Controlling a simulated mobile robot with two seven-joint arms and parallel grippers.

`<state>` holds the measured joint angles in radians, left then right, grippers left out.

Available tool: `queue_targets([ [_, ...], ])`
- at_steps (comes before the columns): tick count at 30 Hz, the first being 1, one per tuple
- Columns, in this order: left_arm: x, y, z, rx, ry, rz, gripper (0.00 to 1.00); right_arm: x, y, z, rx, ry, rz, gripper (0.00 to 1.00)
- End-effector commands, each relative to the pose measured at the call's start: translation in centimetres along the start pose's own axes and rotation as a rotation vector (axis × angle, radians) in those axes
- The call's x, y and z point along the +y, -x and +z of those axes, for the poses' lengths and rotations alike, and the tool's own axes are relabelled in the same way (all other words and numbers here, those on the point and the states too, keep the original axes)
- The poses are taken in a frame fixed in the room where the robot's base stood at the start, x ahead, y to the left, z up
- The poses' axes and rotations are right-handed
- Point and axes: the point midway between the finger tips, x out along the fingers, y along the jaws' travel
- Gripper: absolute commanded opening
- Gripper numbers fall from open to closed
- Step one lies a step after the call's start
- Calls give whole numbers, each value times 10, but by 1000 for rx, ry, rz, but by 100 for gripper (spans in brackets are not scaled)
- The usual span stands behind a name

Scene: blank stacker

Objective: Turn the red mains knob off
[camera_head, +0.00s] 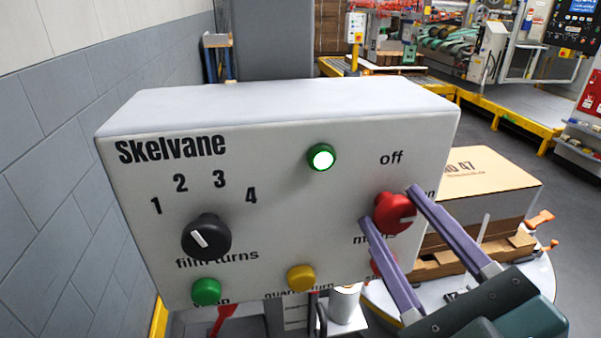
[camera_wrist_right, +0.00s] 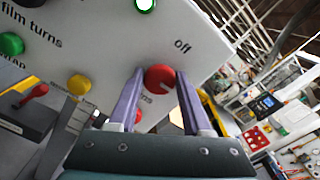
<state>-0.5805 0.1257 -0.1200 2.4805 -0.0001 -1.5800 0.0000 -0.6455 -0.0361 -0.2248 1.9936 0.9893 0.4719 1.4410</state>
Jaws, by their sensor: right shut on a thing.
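The red mains knob (camera_head: 390,212) is on the right of the grey Skelvane control box (camera_head: 290,215), below the word "off". Its white pointer line points to the right, not up at "off". The partly hidden "on" label is at its right. My right gripper (camera_head: 388,204) has its two purple fingers on either side of the knob and is shut on it. The right wrist view also shows the knob (camera_wrist_right: 159,77) between the fingers. The green lamp (camera_head: 321,158) on the box is lit. My left gripper is in neither view.
A black film turns knob (camera_head: 206,236), a green button (camera_head: 206,291) and a yellow button (camera_head: 301,278) are on the same panel. A carton (camera_head: 480,182) stands behind the box at right. A grey block wall is at left.

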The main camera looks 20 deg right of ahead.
Motion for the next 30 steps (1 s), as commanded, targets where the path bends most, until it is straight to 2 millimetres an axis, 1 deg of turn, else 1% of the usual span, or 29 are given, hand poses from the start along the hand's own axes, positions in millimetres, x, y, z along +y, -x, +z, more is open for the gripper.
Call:
queue_targets([
  [1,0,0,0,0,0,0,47,0,0,0,0,0,0,33],
  [9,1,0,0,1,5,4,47,0,0,0,-1,0,0,2],
  [10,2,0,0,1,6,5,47,0,0,0,-1,0,0,0],
  [20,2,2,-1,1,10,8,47,0,0,1,0,30,0,0],
  [26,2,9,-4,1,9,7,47,-1,0,2,0,127,0,0],
  [30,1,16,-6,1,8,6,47,-1,0,2,0,236,0,0],
])
